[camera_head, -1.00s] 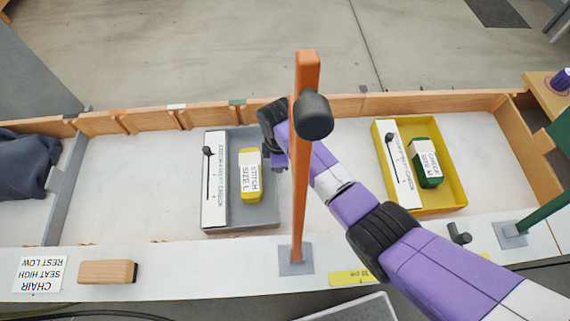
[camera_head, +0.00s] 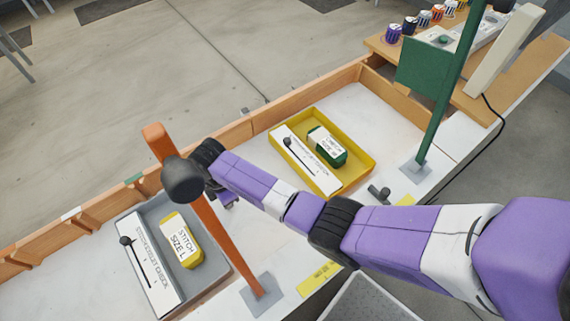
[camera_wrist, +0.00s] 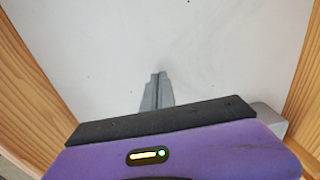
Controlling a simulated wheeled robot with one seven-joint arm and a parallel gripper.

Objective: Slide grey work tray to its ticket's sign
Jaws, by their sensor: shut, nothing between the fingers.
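The grey work tray (camera_head: 220,262) lies on the white bench at the lower left of the head view. It holds a long white card with a black pin-like shape (camera_head: 147,262) and a yellow block (camera_head: 181,240) labelled "STITCH SIZE L". My gripper (camera_head: 229,203) is partly hidden by the orange post (camera_head: 215,225), beyond the tray's right end; contact with the tray cannot be told. In the wrist view its grey fingertips (camera_wrist: 158,82) are together and empty over white surface. A green sign (camera_head: 424,65) stands on a post at the right.
A yellow tray (camera_head: 358,170) with a white card and a green block (camera_head: 327,146) lies right of my gripper. Wooden walls (camera_head: 310,98) edge the bench. A dark handle-like piece (camera_head: 380,193) sits near the front edge. A side table (camera_head: 400,52) with coloured spools stands at upper right.

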